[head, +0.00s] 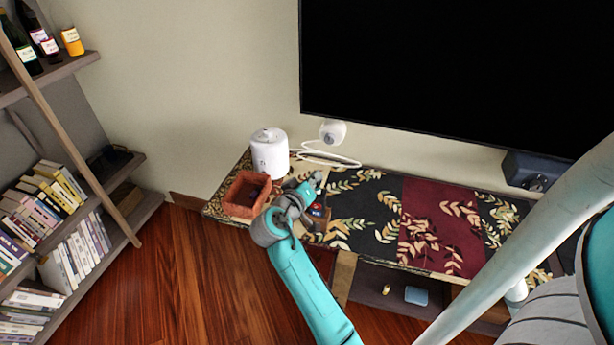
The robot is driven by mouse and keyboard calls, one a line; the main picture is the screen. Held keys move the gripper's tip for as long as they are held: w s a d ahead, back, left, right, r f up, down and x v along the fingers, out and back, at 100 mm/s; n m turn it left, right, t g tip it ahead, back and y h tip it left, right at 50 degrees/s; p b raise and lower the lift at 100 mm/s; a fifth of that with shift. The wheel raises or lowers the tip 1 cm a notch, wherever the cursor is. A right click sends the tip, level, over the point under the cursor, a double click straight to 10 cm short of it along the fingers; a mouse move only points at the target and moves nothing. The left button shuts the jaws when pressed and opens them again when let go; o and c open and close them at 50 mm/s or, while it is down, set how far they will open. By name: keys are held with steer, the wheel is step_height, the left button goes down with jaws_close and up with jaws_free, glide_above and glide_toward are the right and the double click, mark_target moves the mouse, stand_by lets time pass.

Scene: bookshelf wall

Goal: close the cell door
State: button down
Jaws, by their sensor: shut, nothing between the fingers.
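The low cabinet (372,222) with a leaf-patterned top stands against the wall. Below its front edge an open cell (375,276) shows, with a small gold item (386,289) and a blue-grey box (416,296) inside. A light wooden upright (343,277) stands at the cell's left side; I cannot tell whether it is a door or a divider. No door panel is clearly visible, and my arm hides part of the cabinet front. My gripper (314,184) is over the left part of the cabinet top, above and left of the cell. It is shut and empty.
A reddish-brown box (246,194), a white cylinder (269,153) and a small dark-red item (317,210) are on the top near my gripper. A white camera-like device (333,132) is behind. A large screen (460,75) hangs above. Bookshelves (60,215) stand left; floor between is clear.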

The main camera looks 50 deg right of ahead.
steer(key=s+f+m, duration=0.1)
steer(key=m, duration=0.1)
steer(key=s+d+f+m+t+y, duration=0.1)
steer(key=m, duration=0.1)
steer(key=s+f+m, duration=0.1)
steer(key=shift+s+d+m+t, duration=0.2)
steer(key=shift+s+m+t, duration=0.2)
steer(key=shift+s+f, duration=0.1)
steer(key=shift+f, duration=0.05)
stand_by(0.6)
steer(key=s+a+r, duration=0.3)
steer(key=a+r, duration=0.3)
steer(key=a, duration=0.3)
steer(key=shift+s+r, duration=0.15)
steer(key=shift+r, duration=0.05)
